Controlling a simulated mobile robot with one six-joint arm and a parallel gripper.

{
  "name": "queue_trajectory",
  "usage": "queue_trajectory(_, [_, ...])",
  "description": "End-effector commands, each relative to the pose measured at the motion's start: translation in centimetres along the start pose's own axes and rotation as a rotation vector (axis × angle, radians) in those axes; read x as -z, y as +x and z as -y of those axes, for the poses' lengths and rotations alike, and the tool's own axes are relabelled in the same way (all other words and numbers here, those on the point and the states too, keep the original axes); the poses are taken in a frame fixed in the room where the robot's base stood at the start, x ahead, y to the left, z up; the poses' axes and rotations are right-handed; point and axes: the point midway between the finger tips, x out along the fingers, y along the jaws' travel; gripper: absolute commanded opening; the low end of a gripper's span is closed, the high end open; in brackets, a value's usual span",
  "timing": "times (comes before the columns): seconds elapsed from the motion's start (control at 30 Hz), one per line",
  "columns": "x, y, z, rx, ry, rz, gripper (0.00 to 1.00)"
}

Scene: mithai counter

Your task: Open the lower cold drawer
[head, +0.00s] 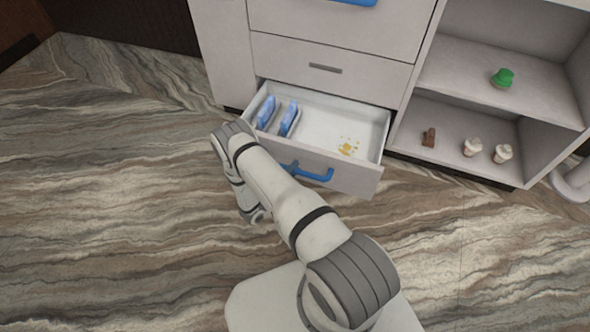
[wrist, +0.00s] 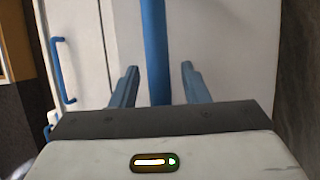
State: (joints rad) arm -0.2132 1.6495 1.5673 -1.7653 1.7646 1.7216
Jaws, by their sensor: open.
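The lower cold drawer (head: 366,174) is pulled out of the white cabinet in the head view, its inside showing. Its blue bar handle (head: 318,176) is on the front, with the left part hidden behind my arm. In the wrist view my gripper (wrist: 160,66) is open, with one blue-grey finger on each side of a blue bar (wrist: 155,40), which looks like this handle. Gaps show between the bar and both fingers. In the head view my arm hides the gripper.
Blue packs (head: 288,118) and yellow crumbs (head: 347,146) lie in the drawer. A closed drawer (head: 345,82) with a slot is above it. Open shelves (head: 480,95) at right hold a green item (head: 502,78) and several small items. Marbled floor is clear at left.

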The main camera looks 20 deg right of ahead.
Motion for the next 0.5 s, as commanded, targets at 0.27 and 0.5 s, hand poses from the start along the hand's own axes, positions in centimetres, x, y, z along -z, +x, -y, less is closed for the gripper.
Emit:
queue_trajectory(0.27, [0.1,-3.4,-0.2,0.001,0.001,-0.006,0.41])
queue_trajectory(0.5, [0.1,-6.9,-0.1,0.001,0.001,-0.004,0.41])
